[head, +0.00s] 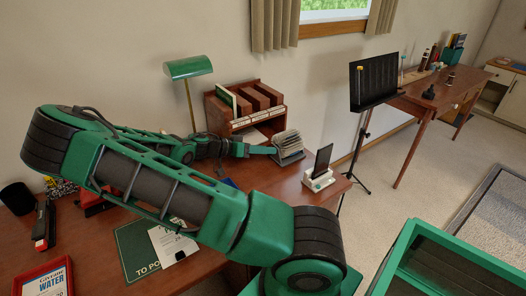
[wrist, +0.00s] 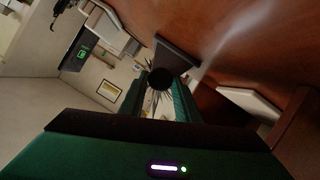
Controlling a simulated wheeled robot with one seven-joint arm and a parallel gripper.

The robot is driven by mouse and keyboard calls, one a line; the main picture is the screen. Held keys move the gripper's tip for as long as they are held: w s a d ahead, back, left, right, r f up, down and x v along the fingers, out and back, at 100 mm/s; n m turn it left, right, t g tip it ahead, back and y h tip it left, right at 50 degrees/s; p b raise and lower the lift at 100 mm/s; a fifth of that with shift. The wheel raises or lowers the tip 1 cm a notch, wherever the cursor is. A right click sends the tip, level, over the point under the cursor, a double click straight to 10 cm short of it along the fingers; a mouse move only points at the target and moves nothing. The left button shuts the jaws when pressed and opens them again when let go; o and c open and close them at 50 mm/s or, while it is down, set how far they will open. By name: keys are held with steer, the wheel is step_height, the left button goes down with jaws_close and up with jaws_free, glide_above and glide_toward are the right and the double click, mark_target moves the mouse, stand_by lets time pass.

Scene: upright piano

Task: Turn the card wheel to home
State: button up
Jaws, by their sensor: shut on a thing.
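The card wheel (head: 287,143), a rotary file with a fan of pale cards on a dark stand, sits near the far right of the desk. In the wrist view its round dark knob (wrist: 160,78) shows end-on, with card edges spreading out like spikes behind it. My gripper (head: 273,150) reaches it from the left in the head view. In the wrist view the green fingers (wrist: 160,98) lie on both sides of the knob and are shut on it. The card faces and any home mark cannot be read.
A dark phone on a white dock (head: 320,173) stands close to the right of the wheel. A wooden desk organiser (head: 243,103) stands behind it, and a green lamp (head: 188,68) is at its left. A music stand (head: 374,82) is beyond the desk (head: 200,278).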

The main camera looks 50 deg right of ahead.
steer(key=n+g, duration=0.1)
steer(key=n, duration=0.2)
steer(key=shift+w+d+f+g, duration=0.1)
steer(key=shift+w+g, duration=0.3)
steer(key=n+g, duration=0.1)
steer(key=n, duration=0.2)
steer(key=shift+w+f+n+g+h, duration=0.1)
steer(key=shift+f+n+g+h, duration=0.1)
steer(key=shift+n+g+h, duration=0.15)
steer(key=o, duration=1)
steer(key=shift+f+g, duration=0.1)
steer(key=shift+g, duration=0.15)
